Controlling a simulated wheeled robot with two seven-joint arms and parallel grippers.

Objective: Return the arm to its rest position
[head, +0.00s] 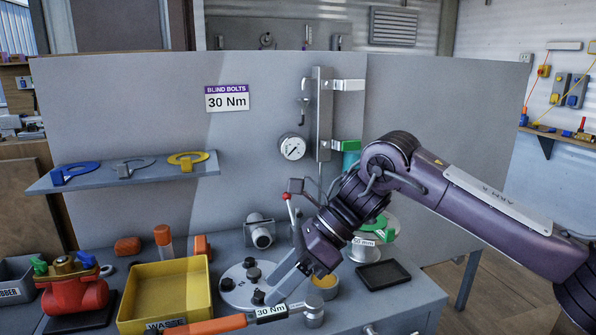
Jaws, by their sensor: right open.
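My right arm (440,185) is purple and reaches in from the right edge, its wrist bent down toward the workbench. My right gripper (282,265) is open, above and beside a round pale flange plate (236,293) with dark bolts. A light grey finger comes down close to the plate's right bolts; whether it touches them I cannot tell. A torque wrench with an orange handle (212,326) and a "30 Nm" tag lies along the front, below the gripper. I see nothing held in the jaws. My left gripper is not in view.
A yellow waste bin (167,292) and a red valve (75,296) stand left. A black tray (384,274) and a green-topped spool (376,240) are right, near my forearm. Behind are a grey panel (130,110), a gauge (292,147) and a shelf (100,178).

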